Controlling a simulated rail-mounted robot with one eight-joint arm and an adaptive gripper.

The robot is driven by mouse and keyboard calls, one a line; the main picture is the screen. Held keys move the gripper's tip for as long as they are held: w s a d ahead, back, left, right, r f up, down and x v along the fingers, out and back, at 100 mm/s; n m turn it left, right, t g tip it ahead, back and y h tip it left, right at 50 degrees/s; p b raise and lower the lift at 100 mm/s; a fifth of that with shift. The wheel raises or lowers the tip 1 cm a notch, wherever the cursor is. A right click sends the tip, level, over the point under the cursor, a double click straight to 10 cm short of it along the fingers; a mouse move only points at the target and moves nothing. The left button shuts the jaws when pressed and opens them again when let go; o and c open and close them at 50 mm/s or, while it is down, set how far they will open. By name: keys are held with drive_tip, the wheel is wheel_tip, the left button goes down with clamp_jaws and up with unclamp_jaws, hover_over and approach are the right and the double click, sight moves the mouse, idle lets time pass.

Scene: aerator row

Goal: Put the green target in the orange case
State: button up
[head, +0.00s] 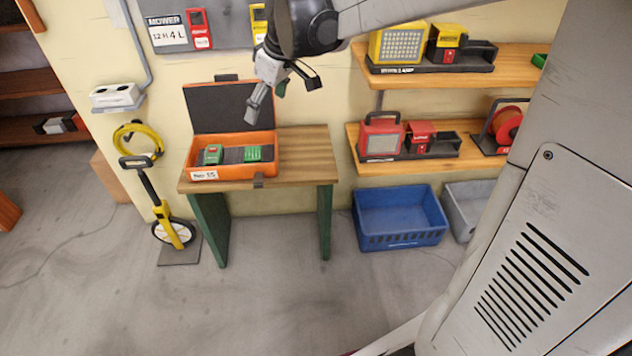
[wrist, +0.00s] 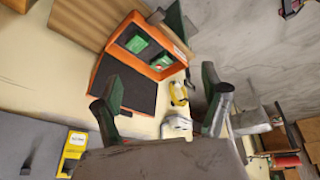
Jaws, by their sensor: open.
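The orange case (head: 233,173) stands open on the wooden bench, its dark-lined lid raised at the back; its rim also shows in the wrist view (wrist: 135,18). Two green items lie inside: a small device (head: 212,154) at left and a flat ridged piece (head: 253,153) at right. Green also shows inside in the wrist view (wrist: 137,44). I cannot tell for certain which is the green target. My gripper (head: 282,101) is open, above and behind the case near the raised lid. In the wrist view my fingers (wrist: 160,88) are spread with nothing between them.
The wooden bench (head: 305,160) has bare room right of the case. Shelves at right hold a yellow lamp (head: 398,44) and a red lamp (head: 381,138). A blue crate (head: 400,238) is on the floor. A yellow measuring wheel (head: 170,225) stands left of the bench.

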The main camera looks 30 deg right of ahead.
drive_tip(key=s+f+m+t+h, duration=0.1)
drive_tip(key=s+m, duration=0.5)
drive_tip(key=s, duration=2)
drive_tip(key=shift+a+f+m+t+h, duration=0.35)
drive_tip(key=shift+f+t, duration=0.3)
drive_tip(key=shift+t, duration=0.45)
wheel_tip(320, 180, up, 10)
drive_tip(key=p, duration=1)
